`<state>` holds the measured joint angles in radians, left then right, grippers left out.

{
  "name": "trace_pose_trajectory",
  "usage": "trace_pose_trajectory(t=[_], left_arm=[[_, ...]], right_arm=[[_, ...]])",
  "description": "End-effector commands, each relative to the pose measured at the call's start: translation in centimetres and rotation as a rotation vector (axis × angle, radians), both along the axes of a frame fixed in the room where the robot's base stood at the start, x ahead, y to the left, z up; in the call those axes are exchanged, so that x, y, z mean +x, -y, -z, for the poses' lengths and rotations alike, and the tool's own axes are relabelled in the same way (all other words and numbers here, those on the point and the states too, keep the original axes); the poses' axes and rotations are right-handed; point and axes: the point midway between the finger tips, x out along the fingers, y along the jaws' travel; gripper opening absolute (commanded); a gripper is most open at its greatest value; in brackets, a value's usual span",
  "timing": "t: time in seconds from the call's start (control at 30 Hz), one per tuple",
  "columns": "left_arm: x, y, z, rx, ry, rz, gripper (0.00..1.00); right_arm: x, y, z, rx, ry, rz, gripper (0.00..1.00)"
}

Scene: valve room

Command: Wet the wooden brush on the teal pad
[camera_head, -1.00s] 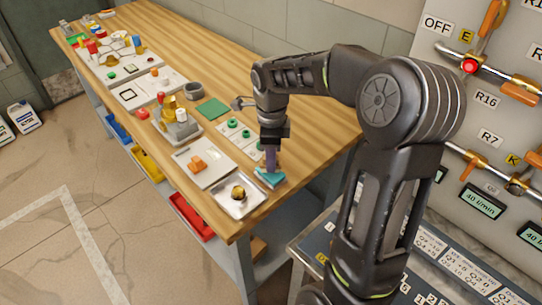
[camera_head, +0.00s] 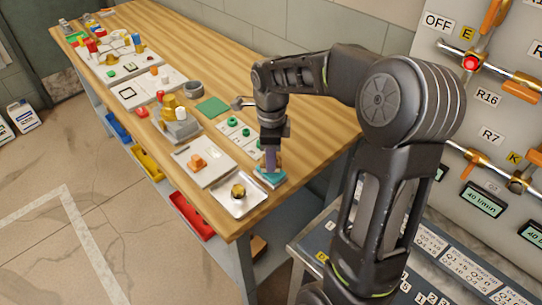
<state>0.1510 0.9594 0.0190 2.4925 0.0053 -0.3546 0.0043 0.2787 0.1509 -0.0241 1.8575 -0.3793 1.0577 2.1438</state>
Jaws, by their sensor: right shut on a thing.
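The teal pad (camera_head: 271,179) lies on the wooden workbench near its right front corner. My right gripper (camera_head: 270,152) points down over the pad and is shut on the wooden brush (camera_head: 277,160). Only a small tan part of the brush shows beside the fingers. The brush is at the pad's top, but I cannot tell whether it touches or hovers just above it. My left gripper is out of view.
A green square (camera_head: 212,108) and a grey ring (camera_head: 193,88) are farther back. A valve panel (camera_head: 500,120) stands at right.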

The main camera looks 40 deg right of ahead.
Motion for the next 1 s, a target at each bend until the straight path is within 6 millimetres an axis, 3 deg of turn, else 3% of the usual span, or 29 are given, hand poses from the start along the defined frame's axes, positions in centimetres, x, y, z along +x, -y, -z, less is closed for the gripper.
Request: trace_pose_trajectory(t=[1.0], left_arm=[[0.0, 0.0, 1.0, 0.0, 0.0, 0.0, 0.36]], right_arm=[[0.0, 0.0, 1.3, 0.0, 0.0, 0.0, 0.0]])
